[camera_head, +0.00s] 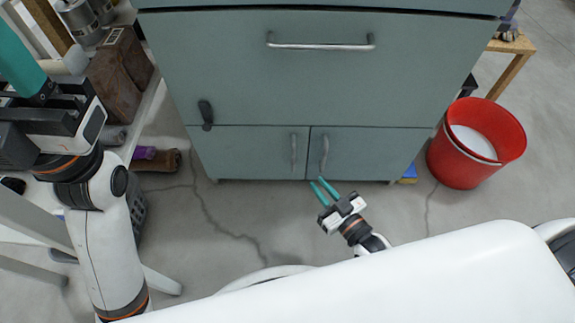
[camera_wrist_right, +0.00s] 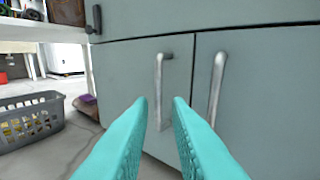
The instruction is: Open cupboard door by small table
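The grey-green cabinet has two small lower doors, a left door (camera_head: 252,151) and a right door (camera_head: 370,152), both closed. Each has a vertical metal handle near the centre seam: the left handle (camera_head: 293,151) and the right handle (camera_head: 324,152). My right gripper (camera_head: 325,188) is open and empty, low in front of the doors. In the right wrist view its teal fingers (camera_wrist_right: 160,115) point toward the left door's handle (camera_wrist_right: 160,90), apart from it; the right door's handle (camera_wrist_right: 217,88) is just to the right. My left gripper (camera_head: 20,60) is at the upper left, partly cut off; its opening is unclear.
A wide drawer with a horizontal handle (camera_head: 320,46) is above the doors. A red bucket (camera_head: 463,178) stands right of the cabinet, near a wooden stool (camera_head: 512,48). A shelf with a brown box (camera_head: 120,70) is at left. A grey basket (camera_wrist_right: 30,118) stands left.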

